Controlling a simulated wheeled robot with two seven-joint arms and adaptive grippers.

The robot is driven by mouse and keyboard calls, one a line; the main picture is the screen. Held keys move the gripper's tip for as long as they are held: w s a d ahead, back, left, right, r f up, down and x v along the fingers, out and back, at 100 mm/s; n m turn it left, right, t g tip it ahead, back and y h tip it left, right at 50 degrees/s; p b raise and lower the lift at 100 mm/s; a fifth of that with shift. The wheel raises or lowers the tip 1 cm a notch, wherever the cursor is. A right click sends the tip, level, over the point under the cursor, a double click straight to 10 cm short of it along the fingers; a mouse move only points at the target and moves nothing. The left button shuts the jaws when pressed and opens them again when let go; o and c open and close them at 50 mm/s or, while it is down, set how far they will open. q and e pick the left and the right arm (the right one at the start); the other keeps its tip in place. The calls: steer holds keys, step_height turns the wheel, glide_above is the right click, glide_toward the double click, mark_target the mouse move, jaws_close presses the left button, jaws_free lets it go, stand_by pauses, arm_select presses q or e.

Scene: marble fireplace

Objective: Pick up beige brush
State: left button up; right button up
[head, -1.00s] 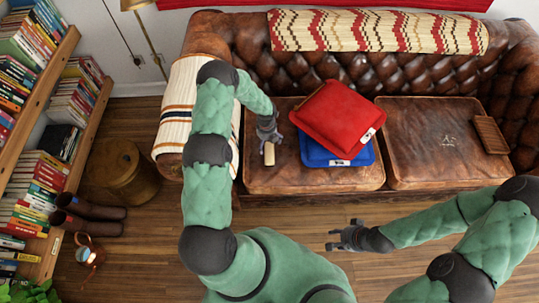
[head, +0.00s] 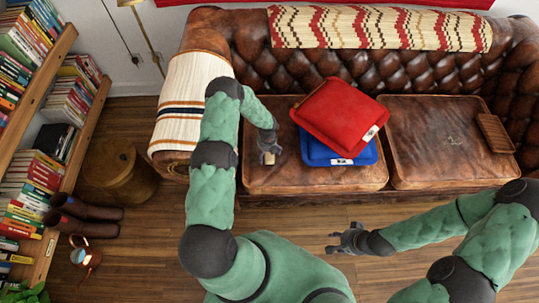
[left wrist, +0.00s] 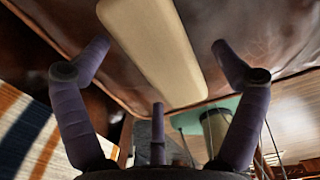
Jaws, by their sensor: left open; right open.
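The beige brush (head: 269,158) lies on the left brown leather seat cushion of the sofa, mostly hidden by my left gripper in the head view. In the left wrist view the brush (left wrist: 158,50) shows as a long beige block on the leather, between the open fingers. My left gripper (head: 269,152) is open right over the brush; its fingers (left wrist: 158,55) stand on both sides of it, and I cannot tell whether they touch it. My right gripper (head: 331,243) is open and empty, above the wooden floor in front of the sofa.
A red cushion (head: 335,112) lies on a blue cushion (head: 318,152), just right of the brush. A striped throw (head: 191,95) covers the left armrest. The floor in front of the sofa has free room.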

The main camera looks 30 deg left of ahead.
arm_select(q)
steer(key=shift+f, duration=0.4)
steer(key=shift+r, duration=0.1)
steer(key=c, duration=1.3)
steer(key=shift+r, duration=0.1)
steer(key=shift+r, duration=0.35)
step_height(320, 180, up, 2)
steer(key=shift+w+r+p, duration=0.1)
steer(key=shift+p, duration=0.75)
steer(key=s+d+r+p, duration=0.1)
steer(key=d+r+p, duration=0.1)
steer(key=d+r, duration=0.3)
steer(key=shift+r+p, duration=0.35)
steer(key=shift+r, duration=0.5)
steer(key=d+r, duration=0.1)
steer(key=d, duration=0.2)
steer(key=s+d+r+p, duration=0.1)
steer(key=d, duration=0.1)
steer(key=s+d+r, duration=0.1)
steer(key=d, duration=0.2)
steer(key=shift+d+r, duration=0.1)
steer(key=shift+d, duration=0.25)
